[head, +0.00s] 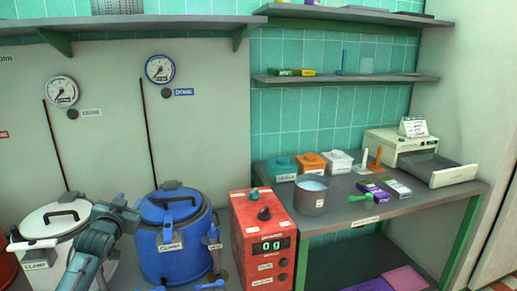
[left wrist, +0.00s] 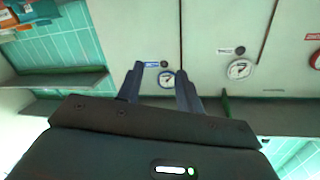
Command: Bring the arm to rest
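My left arm (head: 97,238) rises from the bottom left of the head view, in front of the white kettle and left of the blue kettle. In the left wrist view, the two fingers of my left gripper (left wrist: 159,72) stand apart with nothing between them. A blue-rimmed gauge on the wall shows behind the fingers, and they touch nothing that I can see. My right gripper is in neither view.
A white kettle (head: 48,222) and a blue kettle (head: 172,248) stand close by my left arm. A red control box (head: 262,245) is to their right. A grey table (head: 345,205) holds a pot (head: 311,197) and several small boxes. Shelves (head: 345,79) jut from the wall.

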